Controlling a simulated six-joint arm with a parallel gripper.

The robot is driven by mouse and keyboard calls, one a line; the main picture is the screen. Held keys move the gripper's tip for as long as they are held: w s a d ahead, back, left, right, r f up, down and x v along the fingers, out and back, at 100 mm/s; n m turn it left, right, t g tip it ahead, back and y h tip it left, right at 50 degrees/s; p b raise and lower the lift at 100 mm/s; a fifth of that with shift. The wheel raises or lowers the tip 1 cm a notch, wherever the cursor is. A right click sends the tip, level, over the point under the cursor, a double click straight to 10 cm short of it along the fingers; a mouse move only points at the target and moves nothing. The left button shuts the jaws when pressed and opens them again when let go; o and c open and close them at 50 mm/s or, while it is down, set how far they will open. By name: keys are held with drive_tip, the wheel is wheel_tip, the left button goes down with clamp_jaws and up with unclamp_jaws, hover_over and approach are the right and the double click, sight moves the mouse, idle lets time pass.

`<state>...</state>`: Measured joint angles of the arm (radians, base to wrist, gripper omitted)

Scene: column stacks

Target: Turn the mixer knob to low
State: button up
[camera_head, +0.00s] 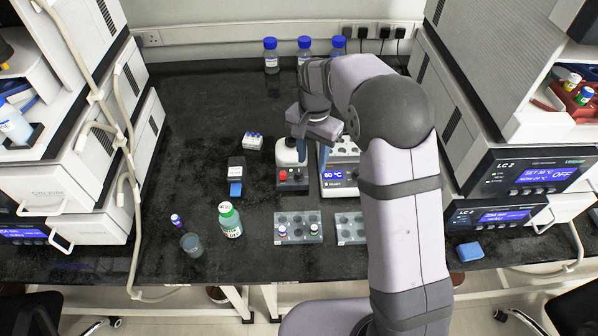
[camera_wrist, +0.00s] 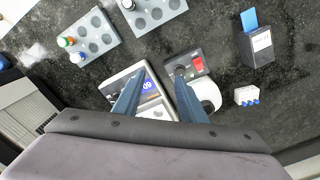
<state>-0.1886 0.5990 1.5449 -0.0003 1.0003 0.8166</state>
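In the wrist view the mixer's grey panel (camera_wrist: 187,56) shows a round black knob (camera_wrist: 180,71) beside the red control (camera_wrist: 197,64). My gripper (camera_head: 312,158) is above the gap between the mixer and the heater block. In the wrist view my gripper (camera_wrist: 157,79) is open with nothing between its blue fingers; the right fingertip appears close to the knob. Contact cannot be told. The knob's setting is unreadable.
A heater block (camera_head: 333,190) with a blue display stands right of the mixer. Two vial racks (camera_head: 298,239) (camera_head: 351,240) are in front. The bench behind the mixer is mostly clear.

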drive_tip(key=m, duration=0.2)
hover_over(299, 173)
wheel_tip(299, 173, down, 3)
drive_tip(key=shift+w+r, duration=0.1)
drive_tip(key=shift+r, duration=0.05)
drive_tip(key=shift+f+p, duration=0.7)
drive_tip(key=shift+f, duration=2.95)
clamp_jaws()
